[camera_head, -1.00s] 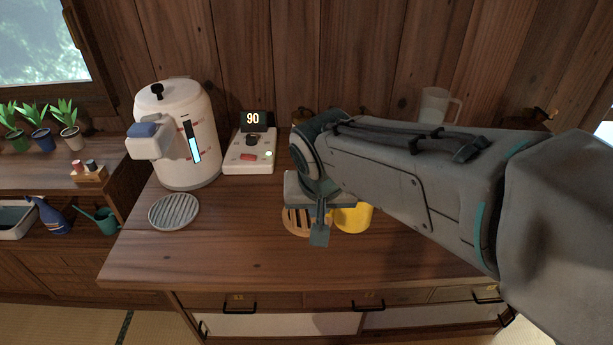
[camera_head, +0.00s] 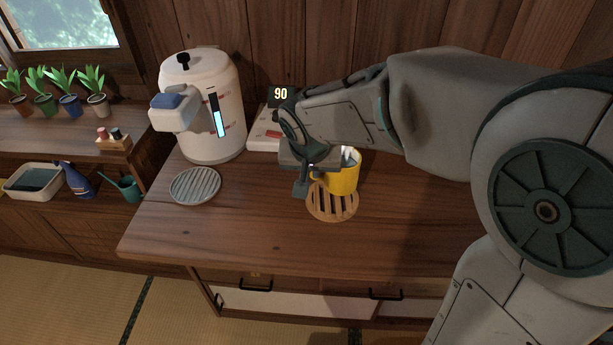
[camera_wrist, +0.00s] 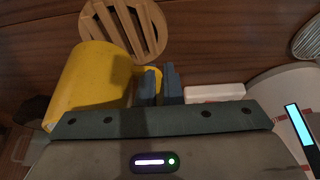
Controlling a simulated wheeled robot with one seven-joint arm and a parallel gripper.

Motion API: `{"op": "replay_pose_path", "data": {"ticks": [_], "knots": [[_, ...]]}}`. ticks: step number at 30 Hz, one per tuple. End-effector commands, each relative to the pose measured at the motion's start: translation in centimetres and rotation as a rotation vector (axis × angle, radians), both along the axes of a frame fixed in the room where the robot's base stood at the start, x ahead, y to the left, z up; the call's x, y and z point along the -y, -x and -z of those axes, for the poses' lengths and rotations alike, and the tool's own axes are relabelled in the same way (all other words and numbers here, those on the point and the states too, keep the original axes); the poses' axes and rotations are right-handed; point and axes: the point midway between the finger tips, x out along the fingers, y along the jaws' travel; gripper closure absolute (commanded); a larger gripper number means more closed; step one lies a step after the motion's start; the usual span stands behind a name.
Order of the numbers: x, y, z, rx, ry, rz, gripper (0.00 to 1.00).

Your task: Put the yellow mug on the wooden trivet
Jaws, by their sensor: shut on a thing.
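The yellow mug (camera_head: 343,179) is at the back part of the round slatted wooden trivet (camera_head: 333,208) in the head view, overlapping it. I cannot tell whether its base touches the trivet. My gripper (camera_head: 312,184) is at the mug's left side. In the wrist view, my gripper (camera_wrist: 159,86) is shut on the mug's handle (camera_wrist: 150,73), with the mug body (camera_wrist: 88,88) to the left of the fingers. The wooden trivet (camera_wrist: 124,24) lies beyond them at the top. My arm and gripper hide part of the mug's rim.
A grey round slatted trivet (camera_head: 195,186) lies left on the counter (camera_head: 240,228). The front of the counter is clear.

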Motion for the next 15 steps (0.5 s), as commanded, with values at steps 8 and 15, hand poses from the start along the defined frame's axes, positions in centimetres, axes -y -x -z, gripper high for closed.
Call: {"op": "replay_pose_path", "data": {"ticks": [8, 15], "knots": [[-1.4, -1.6, 1.1, 0.002, -0.001, -0.002, 1.00], [-1.4, -1.5, 3.4, -0.002, 0.002, -0.001, 1.00]]}}
